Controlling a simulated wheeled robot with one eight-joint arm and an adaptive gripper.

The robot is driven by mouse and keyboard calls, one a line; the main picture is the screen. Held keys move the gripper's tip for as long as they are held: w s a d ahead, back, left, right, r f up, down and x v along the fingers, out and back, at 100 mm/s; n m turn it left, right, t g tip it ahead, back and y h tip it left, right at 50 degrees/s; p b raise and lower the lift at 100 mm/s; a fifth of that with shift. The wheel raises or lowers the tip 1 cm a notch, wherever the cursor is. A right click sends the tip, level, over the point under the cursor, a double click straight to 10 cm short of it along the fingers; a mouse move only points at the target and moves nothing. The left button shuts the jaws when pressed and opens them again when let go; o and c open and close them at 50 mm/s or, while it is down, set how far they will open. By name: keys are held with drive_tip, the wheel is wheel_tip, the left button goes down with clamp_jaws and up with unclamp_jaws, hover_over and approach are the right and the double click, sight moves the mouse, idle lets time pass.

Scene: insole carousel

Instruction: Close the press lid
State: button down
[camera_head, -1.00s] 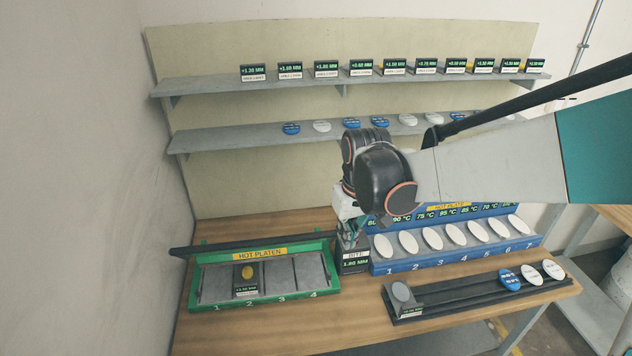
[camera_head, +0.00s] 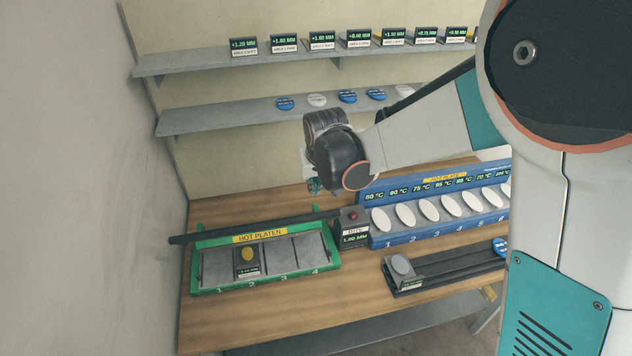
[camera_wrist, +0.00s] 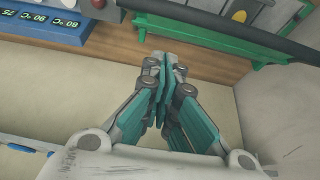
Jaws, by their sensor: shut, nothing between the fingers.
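The green press (camera_head: 208,243), labelled HOT PLATEN, sits at the left of the wooden table. Its grey numbered bays lie exposed, with a dark block bearing a yellow oval (camera_head: 247,256) in bay 2. A long black bar (camera_head: 255,226) runs along the raised back edge of the press, and the lid appears open. In the wrist view the bar (camera_wrist: 225,29) crosses in front of the green frame (camera_wrist: 190,43). My gripper (camera_wrist: 164,66) is shut and empty, apart from the bar. In the head view my gripper (camera_head: 316,186) is partly hidden behind my wrist, above and behind the bar's right end.
A small box with a red button (camera_head: 352,214) stands right of the press. Beyond it is a blue rack (camera_head: 440,232) with several white ovals. A black rail fixture (camera_head: 440,268) lies at the front right. Two shelves (camera_head: 200,123) hang behind; a wall bounds the left.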

sight(317, 215)
wheel_tip(317, 215, down, 6)
drive_tip(key=b, duration=0.2)
drive_tip(key=shift+s+b, duration=0.15)
drive_tip(key=shift+b, duration=0.15)
drive_tip(key=shift+d+f, duration=0.1)
drive_tip(key=shift+s+d+f+t+b, duration=0.15)
drive_tip(key=shift+s+f+t+b, duration=0.15)
drive_tip(key=shift+s+f+b, duration=0.35)
drive_tip(key=shift+s+d+f+t+b, duration=0.15)
drive_tip(key=shift+s+f+t+b, duration=0.15)
drive_tip(key=shift+s+f+b, duration=0.4)
drive_tip(key=s+d+f+t+y+b, duration=0.1)
drive_tip(key=s+d+f+t+b, duration=0.1)
drive_tip(key=s+f+b, duration=0.6)
drive_tip(key=shift+f+t+b, duration=0.4)
drive_tip(key=shift+f+b, duration=1.2)
drive_tip(key=shift+b, duration=1.1)
drive_tip(key=shift+w, duration=0.1)
